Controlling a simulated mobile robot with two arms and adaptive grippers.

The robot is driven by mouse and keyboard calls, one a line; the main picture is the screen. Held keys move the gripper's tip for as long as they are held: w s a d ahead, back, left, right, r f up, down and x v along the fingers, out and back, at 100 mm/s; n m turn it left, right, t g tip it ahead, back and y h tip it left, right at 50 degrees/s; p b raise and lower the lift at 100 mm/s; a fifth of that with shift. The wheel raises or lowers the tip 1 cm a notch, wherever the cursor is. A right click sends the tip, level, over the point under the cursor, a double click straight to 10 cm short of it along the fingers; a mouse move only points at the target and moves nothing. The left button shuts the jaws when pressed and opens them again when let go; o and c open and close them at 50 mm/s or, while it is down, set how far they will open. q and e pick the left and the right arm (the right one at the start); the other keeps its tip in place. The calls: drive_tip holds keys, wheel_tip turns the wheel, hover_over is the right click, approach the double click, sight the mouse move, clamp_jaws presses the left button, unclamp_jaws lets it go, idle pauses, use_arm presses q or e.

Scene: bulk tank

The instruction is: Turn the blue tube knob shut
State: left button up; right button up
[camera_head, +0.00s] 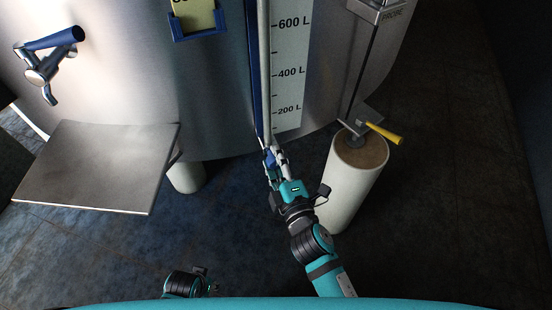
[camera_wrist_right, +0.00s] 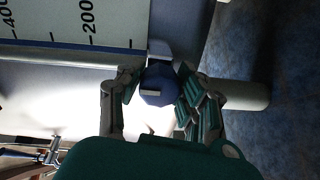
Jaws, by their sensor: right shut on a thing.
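The blue tube knob (camera_wrist_right: 158,86) is round and sits at the bottom of the sight tube on the steel tank. In the head view the knob (camera_head: 269,157) is mostly hidden by my gripper. My right gripper (camera_head: 275,160) reaches up to the tube's foot. In the right wrist view its two fingers (camera_wrist_right: 155,95) are on either side of the knob and shut on it. A small pale mark shows on the knob's face. My left gripper (camera_head: 206,284) is at the bottom edge of the head view, mostly out of sight, and its fingers cannot be made out.
The sight tube (camera_head: 265,70) runs beside a white litre scale (camera_head: 290,60). A steel shelf (camera_head: 95,165) juts out at the left. A tap with a blue handle (camera_head: 55,38) is above it. A pale post (camera_head: 352,185) with a yellow-handled lever (camera_head: 385,133) stands right of my arm.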

drive_tip(key=shift+f, duration=0.1)
drive_tip(key=o, duration=1.2)
drive_tip(key=v, duration=1.2)
